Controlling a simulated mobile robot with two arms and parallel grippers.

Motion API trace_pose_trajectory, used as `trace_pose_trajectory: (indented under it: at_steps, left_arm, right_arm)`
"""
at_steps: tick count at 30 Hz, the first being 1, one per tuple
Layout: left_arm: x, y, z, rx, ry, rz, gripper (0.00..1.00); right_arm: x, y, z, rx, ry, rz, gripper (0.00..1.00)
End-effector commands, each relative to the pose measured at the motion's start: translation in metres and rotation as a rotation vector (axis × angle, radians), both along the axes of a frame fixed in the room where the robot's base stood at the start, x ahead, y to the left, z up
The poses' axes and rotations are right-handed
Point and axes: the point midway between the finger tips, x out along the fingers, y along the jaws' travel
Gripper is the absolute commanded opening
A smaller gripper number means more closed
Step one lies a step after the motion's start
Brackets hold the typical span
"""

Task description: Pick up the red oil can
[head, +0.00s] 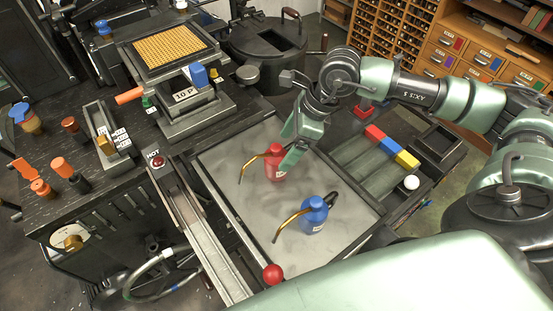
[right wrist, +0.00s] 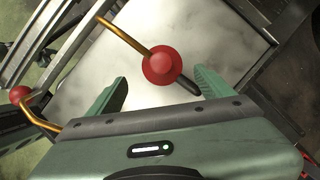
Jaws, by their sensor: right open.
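The red oil can (head: 274,168) stands upright on the grey tray surface (head: 225,160), its thin brass spout pointing left. In the right wrist view the red oil can (right wrist: 161,66) is seen from above, ahead of and between the two green fingers. My right gripper (head: 291,158) is open and comes down at the can's right side in the head view. It also shows open in the right wrist view (right wrist: 157,88). Whether the fingers touch the can is not clear. My left gripper is not in view.
A blue oil can (head: 313,214) with a brass spout stands close by, nearer the front. A red ball knob (head: 273,274) is at the tray's front edge. Red, blue and yellow blocks (head: 391,146) lie to the right. The tray's left part is clear.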

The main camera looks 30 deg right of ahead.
Motion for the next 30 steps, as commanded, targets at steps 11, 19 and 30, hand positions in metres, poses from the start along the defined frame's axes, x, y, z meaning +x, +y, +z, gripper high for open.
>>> trace_pose_trajectory:
  at_steps: [11, 19, 30]
  left_arm:
    - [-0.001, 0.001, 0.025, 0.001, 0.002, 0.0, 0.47]
    - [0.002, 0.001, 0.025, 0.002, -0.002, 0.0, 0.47]
    - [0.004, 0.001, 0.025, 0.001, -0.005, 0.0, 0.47]
  right_arm:
    - [0.015, 0.018, -0.043, 0.004, 0.001, 0.001, 0.81]
    - [0.016, 0.019, -0.048, 0.003, -0.001, 0.0, 0.81]
    - [0.016, 0.019, -0.047, 0.004, -0.003, 0.0, 0.07]
